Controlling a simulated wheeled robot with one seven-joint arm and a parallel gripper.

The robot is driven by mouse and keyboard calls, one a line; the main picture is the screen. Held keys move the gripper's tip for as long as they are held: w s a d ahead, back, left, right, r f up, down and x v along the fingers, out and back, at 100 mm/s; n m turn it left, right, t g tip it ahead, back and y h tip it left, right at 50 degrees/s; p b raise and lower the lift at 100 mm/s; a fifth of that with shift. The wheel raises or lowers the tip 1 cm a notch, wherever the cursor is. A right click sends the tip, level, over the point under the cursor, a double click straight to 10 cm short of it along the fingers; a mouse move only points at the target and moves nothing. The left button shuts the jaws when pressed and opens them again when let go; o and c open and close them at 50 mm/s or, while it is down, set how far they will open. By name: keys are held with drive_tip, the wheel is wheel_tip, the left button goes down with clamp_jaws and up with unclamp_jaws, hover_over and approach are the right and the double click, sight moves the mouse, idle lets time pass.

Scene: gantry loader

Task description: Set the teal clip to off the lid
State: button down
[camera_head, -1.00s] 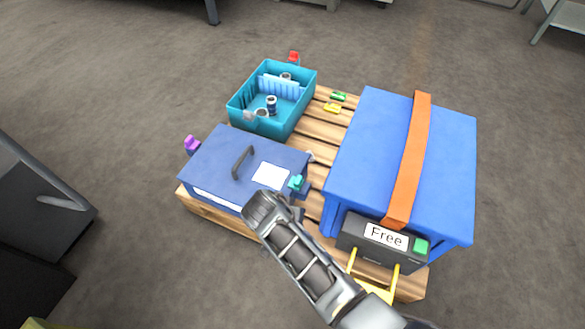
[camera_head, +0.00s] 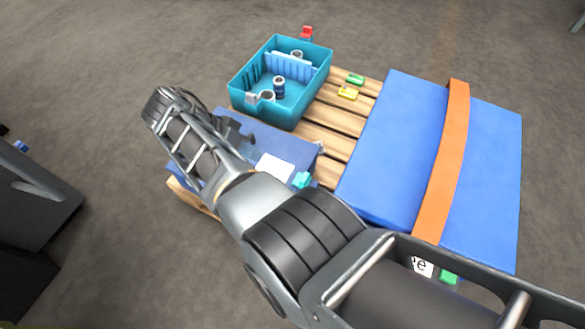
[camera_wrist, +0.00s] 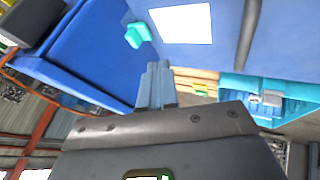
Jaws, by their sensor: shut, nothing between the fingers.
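The teal clip (camera_head: 301,180) sits at the right edge of the blue lidded box (camera_head: 270,138), beside the lid's white label (camera_head: 275,167). In the wrist view the teal clip (camera_wrist: 138,35) shows near the lid's edge, left of the label; I cannot tell its exact setting. My gripper (camera_head: 243,137) is above the lid, partly hidden by my arm. In the wrist view my gripper's fingers (camera_wrist: 156,80) are together and empty, apart from the clip. My arm hides much of the box, including its left side.
A teal bin (camera_head: 240,108) with several parts stands behind the lidded box. A large blue case (camera_head: 395,140) with an orange strap (camera_head: 445,150) stands to the right. The lid's dark handle (camera_wrist: 248,30) sticks up. Green (camera_head: 355,79) and yellow (camera_head: 348,93) pieces lie on the pallet.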

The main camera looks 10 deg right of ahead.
sight(302, 179)
drive_tip(key=b+x, duration=0.3)
drive_tip(key=x, duration=0.6)
drive_tip(key=shift+d+f, duration=0.1)
drive_tip(key=shift+f, duration=0.25)
drive_tip(key=shift+s+d, duration=0.3)
drive_tip(key=shift+d, duration=0.25)
drive_tip(key=shift+s+d, duration=0.3)
drive_tip(key=shift+d, duration=0.25)
drive_tip(key=shift+s+d, duration=0.5)
drive_tip(key=shift+d, duration=0.25)
drive_tip(key=shift+d+p, duration=0.1)
drive_tip(key=shift+p, duration=0.25)
